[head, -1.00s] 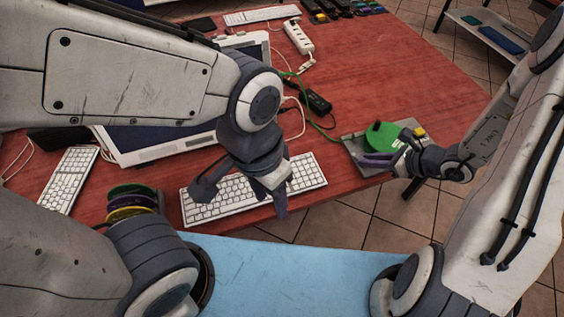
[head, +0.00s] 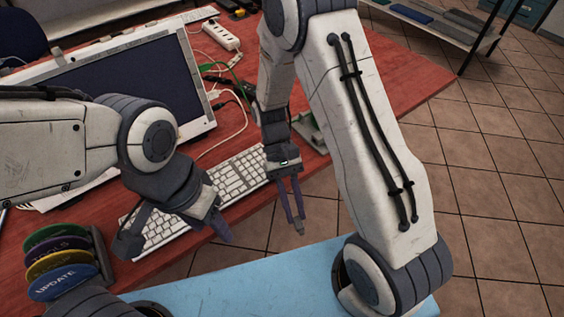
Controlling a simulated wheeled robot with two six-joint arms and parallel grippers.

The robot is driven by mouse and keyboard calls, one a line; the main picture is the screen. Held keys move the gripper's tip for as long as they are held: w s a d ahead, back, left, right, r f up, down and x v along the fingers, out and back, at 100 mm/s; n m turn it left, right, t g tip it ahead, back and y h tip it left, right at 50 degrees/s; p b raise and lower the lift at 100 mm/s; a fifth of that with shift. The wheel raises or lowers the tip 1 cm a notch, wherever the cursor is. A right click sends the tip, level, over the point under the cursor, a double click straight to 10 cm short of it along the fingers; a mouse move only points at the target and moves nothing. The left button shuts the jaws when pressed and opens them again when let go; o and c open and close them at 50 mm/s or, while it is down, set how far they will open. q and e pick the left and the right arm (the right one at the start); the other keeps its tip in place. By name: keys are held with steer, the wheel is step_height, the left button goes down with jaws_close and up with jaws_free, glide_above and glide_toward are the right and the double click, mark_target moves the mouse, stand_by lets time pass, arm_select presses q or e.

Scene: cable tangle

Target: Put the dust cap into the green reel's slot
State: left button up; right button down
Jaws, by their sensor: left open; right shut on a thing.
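My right gripper (head: 297,218) hangs fingers down beyond the table's front edge, beside the white keyboard. Its slim fingers are nearly together on a small dark piece (head: 299,228) at the tips. I take it for the dust cap, but it is too small to identify surely. My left gripper (head: 178,234) is open and empty over the keyboard's front edge, left of the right gripper. The green reel is hidden behind my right arm. Only a grey-green edge of its plate (head: 311,132) shows beside that arm; the slot is not visible.
The white keyboard (head: 235,178) lies behind both grippers, and a large monitor or laptop (head: 120,80) behind it. A rack holds several coloured discs (head: 62,282) at lower left. Cables and a power strip (head: 221,35) lie farther back. Floor (head: 225,262) shows below the grippers.

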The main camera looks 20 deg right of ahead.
steer(key=w+d+n+t+h+b, duration=0.1)
steer(key=w+n+t+h+b, duration=0.1)
steer(key=w+n+t+h, duration=0.1)
steer(key=w+d+n+t+h+b, duration=0.2)
steer(key=w+n, duration=0.3)
steer(key=n, duration=0.3)
steer(key=w+d+f+n+t+h+b, duration=0.1)
steer(key=w+d+n+t+h+b, duration=0.1)
steer(key=w+n+t+h, duration=0.2)
steer(key=shift+f+n+t+b, duration=0.1)
steer(key=shift+n+t+b, duration=0.35)
steer(key=shift+n, duration=0.75)
steer(key=w+a+n+t+b, duration=0.1)
steer(key=w+n, duration=0.1)
steer(key=w+a+r+n+t+b, duration=0.1)
steer(key=a+t, duration=0.1)
steer(key=shift+w+n, duration=0.35)
steer(key=shift+n, duration=0.05)
steer(key=shift+w+r, duration=0.15)
steer(key=shift+w+d+b, duration=0.2)
steer(key=shift+w+d, duration=0.05)
steer(key=shift+d, duration=0.4)
steer(key=shift+w+d+b, duration=0.2)
steer(key=shift+d+b, duration=0.05)
steer(key=shift+d, duration=0.45)
steer(key=shift+w+d+b, duration=0.2)
steer(key=shift+w+d, duration=0.05)
steer(key=shift+d, duration=0.4)
arm_select(q)
step_height(320, 180, down, 11)
